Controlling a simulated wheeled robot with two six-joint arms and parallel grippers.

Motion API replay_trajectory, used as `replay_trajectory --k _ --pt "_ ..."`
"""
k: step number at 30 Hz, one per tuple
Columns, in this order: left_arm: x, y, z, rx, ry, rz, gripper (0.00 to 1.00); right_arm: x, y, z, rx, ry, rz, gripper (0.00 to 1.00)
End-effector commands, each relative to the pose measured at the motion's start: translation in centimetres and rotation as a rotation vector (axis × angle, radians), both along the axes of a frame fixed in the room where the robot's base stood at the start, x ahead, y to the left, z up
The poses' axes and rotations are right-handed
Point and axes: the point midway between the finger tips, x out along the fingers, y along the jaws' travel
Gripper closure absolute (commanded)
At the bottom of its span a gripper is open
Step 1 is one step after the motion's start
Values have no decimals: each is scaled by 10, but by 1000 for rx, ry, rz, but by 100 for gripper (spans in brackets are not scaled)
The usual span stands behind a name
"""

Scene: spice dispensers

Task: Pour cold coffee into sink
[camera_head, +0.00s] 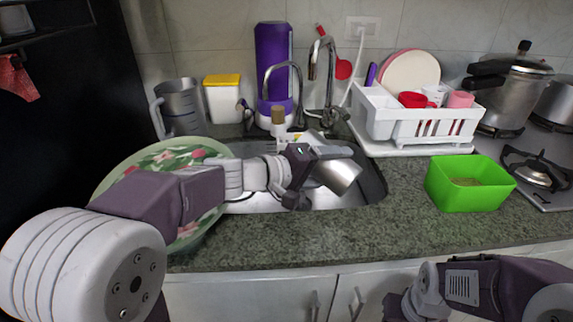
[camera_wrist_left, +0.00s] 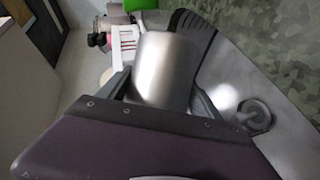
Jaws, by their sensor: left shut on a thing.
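My left gripper (camera_head: 309,162) is shut on a silver metal cup (camera_head: 338,174) and holds it over the sink (camera_head: 372,184). The cup is tilted, its mouth towards the lower right in the head view. The cup also shows between the fingers in the left wrist view (camera_wrist_left: 165,70), with the sink's drain (camera_wrist_left: 254,115) beside it. I cannot see any coffee in the cup or in the sink. Part of my right arm shows at the lower right of the head view; whether its gripper is open or shut I cannot tell.
A white dish rack (camera_head: 415,122) with cups and plates stands behind right. A green bin (camera_head: 468,183) is on the counter at right, near the stove (camera_head: 540,172). A large floral tray (camera_head: 120,172) leans at left. Faucets (camera_head: 329,75) rise behind the sink.

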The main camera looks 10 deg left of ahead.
Motion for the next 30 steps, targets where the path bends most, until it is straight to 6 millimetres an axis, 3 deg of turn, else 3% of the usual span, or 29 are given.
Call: replay_trajectory --k 30 --pt "3 6 9 -83 38 0 97 0 0 4 0 0 0 64"
